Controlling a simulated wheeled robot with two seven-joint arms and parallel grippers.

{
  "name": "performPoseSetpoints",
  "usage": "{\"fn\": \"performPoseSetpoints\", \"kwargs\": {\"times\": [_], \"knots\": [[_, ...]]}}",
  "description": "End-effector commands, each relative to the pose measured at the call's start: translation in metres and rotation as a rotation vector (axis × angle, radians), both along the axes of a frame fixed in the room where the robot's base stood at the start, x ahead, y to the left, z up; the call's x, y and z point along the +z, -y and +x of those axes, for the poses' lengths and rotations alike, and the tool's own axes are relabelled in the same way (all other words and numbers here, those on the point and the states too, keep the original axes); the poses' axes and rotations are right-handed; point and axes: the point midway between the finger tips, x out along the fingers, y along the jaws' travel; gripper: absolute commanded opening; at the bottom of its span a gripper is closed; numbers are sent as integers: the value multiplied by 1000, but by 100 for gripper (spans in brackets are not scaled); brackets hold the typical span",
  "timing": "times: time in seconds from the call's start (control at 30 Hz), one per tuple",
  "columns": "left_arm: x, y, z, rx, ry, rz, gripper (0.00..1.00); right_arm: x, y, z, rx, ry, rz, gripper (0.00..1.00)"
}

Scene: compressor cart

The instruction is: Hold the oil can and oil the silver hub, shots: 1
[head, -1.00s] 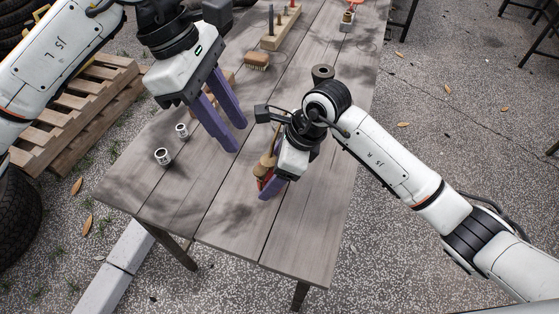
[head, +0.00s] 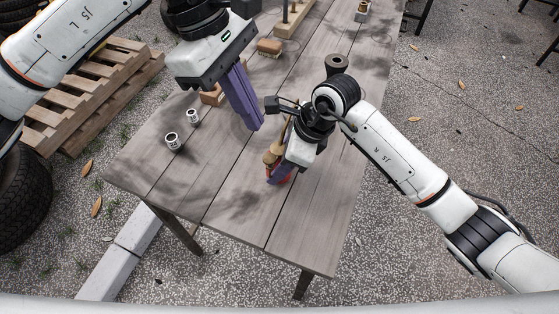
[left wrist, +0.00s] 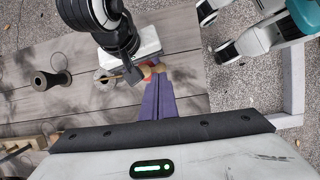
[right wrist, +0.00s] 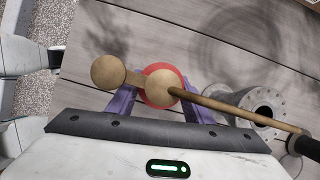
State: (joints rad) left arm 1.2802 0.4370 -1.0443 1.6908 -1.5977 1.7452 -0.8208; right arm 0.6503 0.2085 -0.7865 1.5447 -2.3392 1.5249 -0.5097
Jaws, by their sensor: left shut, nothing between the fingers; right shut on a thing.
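The oil can (head: 272,155) has a red body and brass-coloured top parts. In the right wrist view the oil can (right wrist: 162,88) stands between the purple fingers of my right gripper (right wrist: 160,98), which is shut on it. In the head view my right gripper (head: 280,176) is low over the table and the hub is hidden behind my arm. My left gripper (head: 254,126) is shut and empty, above the table left of the can.
The wooden table (head: 225,190) is bare toward its front edge. Two small silver cups (head: 173,141) stand at its left. A pallet (head: 90,90) lies on the ground at left.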

Motion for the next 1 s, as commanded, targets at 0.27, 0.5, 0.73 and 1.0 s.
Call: {"fn": "performPoseSetpoints", "kwargs": {"times": [0.27,0.5,0.73,1.0], "knots": [[0,29,-9,-606,172,126,0,1,0,0,0,1,1,17],[-5,29,-7,-929,226,217,0,1,0,0,0,1,2,17],[-17,27,-6,-992,229,233,0,1,-1,0,1,2,2,17],[-51,27,-7,-988,227,231,0,1,-1,0,1,2,2,17]]}}
